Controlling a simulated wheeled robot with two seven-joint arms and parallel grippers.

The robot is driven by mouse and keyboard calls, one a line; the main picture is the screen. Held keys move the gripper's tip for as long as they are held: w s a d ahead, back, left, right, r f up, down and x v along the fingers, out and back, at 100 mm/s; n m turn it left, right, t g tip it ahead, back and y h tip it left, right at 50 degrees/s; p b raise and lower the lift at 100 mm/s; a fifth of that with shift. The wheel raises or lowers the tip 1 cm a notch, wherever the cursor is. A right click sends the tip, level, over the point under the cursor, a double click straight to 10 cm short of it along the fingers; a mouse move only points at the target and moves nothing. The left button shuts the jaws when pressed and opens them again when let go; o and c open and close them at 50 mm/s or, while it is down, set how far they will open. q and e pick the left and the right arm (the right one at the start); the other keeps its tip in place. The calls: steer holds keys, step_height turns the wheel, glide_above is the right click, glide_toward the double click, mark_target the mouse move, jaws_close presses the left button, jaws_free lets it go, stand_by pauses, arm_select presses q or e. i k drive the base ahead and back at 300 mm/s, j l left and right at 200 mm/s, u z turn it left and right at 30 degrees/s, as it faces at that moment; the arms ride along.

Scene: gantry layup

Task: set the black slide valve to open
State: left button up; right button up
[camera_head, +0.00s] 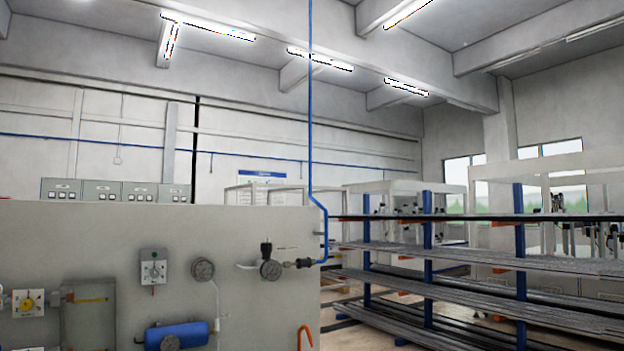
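A light grey panel (100,232) stands at the front left. Near its right edge is a round dark-rimmed gauge or regulator (270,269) with a black knob (266,248) on top. A small black inline fitting (303,263) sits between it and the blue pipe (325,240); this looks like the black slide valve. It is too small to tell its slide position. Neither gripper is in view.
The panel also carries a grey dial switch (153,267), a gauge (203,269), a yellow-knob switch (28,302), a blue cylinder (177,335) and an orange hook (305,336). A blue-post rack (427,262) with long stock stands at right.

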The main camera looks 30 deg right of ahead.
mark_target(307, 263)
steer(key=i+l+u, duration=0.1)
steer(key=l, duration=0.3)
steer(key=i+l, duration=0.2)
steer(key=l, duration=0.25)
steer(key=i+l+u, duration=0.15)
steer(key=l, duration=0.25)
steer(key=i+l, duration=0.1)
steer(key=l, duration=0.35)
steer(key=i+l+u, duration=0.15)
steer(key=l, duration=0.75)
steer(key=i+u, duration=0.05)
